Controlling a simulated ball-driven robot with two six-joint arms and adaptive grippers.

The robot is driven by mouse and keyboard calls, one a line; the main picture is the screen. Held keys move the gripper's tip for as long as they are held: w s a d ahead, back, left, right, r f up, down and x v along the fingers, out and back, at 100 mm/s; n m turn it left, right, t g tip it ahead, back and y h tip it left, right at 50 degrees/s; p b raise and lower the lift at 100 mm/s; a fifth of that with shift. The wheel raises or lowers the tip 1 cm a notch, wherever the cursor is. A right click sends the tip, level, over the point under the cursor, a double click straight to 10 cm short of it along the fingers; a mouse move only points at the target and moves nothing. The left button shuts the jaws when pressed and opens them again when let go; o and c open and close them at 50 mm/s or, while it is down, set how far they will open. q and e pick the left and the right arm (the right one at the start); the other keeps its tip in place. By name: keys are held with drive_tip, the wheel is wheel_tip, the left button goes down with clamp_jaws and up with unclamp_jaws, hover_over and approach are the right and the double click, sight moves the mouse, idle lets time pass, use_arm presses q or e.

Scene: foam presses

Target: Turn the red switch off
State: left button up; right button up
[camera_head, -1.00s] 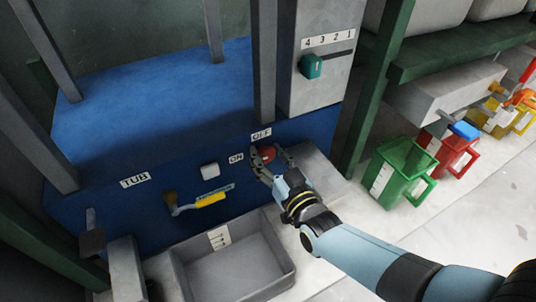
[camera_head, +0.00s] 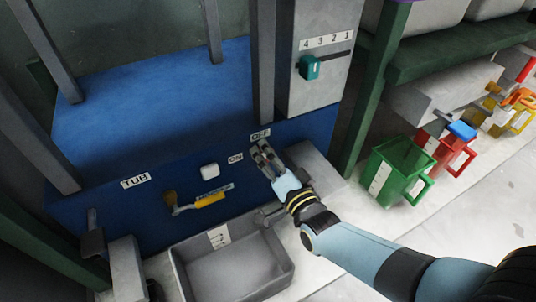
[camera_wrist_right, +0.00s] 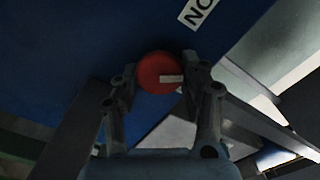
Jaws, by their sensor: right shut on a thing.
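The red switch is a round knob (camera_wrist_right: 158,73) on the blue press front. In the right wrist view it sits between the fingertips of my right gripper (camera_wrist_right: 160,80), with a white pointer mark on its face toward the picture's right. My right gripper (camera_head: 264,156) is shut on the knob. In the head view the fingers cover the knob. The OFF label (camera_head: 260,135) is just above the fingers and the ON label (camera_head: 236,158) is to their left. Part of the ON label (camera_wrist_right: 196,13) shows upside down in the wrist view. My left gripper is not in view.
A white button (camera_head: 209,171) and a yellow-handled crank (camera_head: 210,199) sit left of the knob. A grey tub (camera_head: 282,265) stands below. A teal lever (camera_head: 310,67) is on the grey box above. Green (camera_head: 381,178) and red (camera_head: 457,154) bins stand right.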

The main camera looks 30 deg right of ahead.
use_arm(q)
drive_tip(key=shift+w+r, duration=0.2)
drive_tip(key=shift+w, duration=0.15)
use_arm(e)
drive_tip(key=shift+s+f+m, duration=0.1)
drive_tip(key=shift+f+m, duration=0.05)
drive_tip(key=shift+m, duration=1.5)
drive_tip(key=shift+f+m, duration=0.1)
drive_tip(key=shift+m, duration=1.55)
drive_tip(key=o, duration=0.9)
drive_tip(key=shift+o, duration=1.1)
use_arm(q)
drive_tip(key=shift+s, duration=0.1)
